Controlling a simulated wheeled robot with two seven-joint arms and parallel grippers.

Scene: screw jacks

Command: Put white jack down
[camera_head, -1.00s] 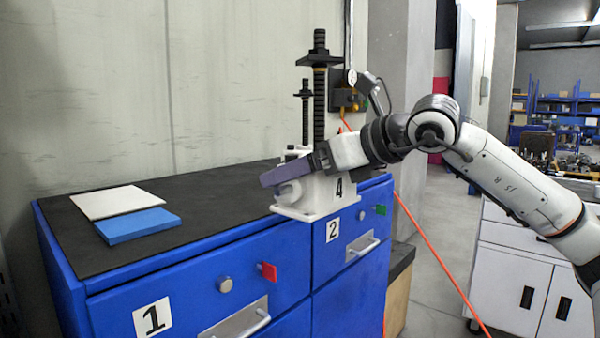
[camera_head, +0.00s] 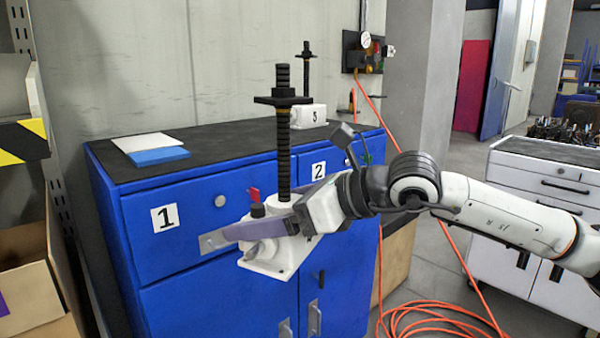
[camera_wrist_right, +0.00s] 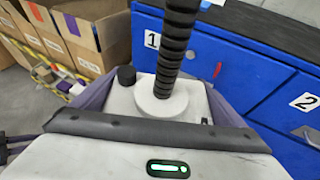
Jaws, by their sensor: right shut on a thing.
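My right gripper (camera_head: 268,226) is shut on a white jack (camera_head: 272,258) with a tall black ribbed screw. It holds the jack in the air in front of the blue cabinet, below the level of its black top. The jack's base looks slightly tilted in the head view. In the right wrist view the jack's white body (camera_wrist_right: 185,103) sits between the purple-grey fingers. A second white jack (camera_head: 307,117), marked 5, stands on the back of the cabinet top. My left gripper is not in view.
The blue cabinet (camera_head: 220,292) has drawers marked 1 and 2. A white plate (camera_head: 146,142) and a blue plate (camera_head: 160,156) lie on its top. Cardboard boxes (camera_head: 35,270) stand at the left, also in the wrist view (camera_wrist_right: 85,45). An orange hose (camera_head: 430,310) lies on the floor.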

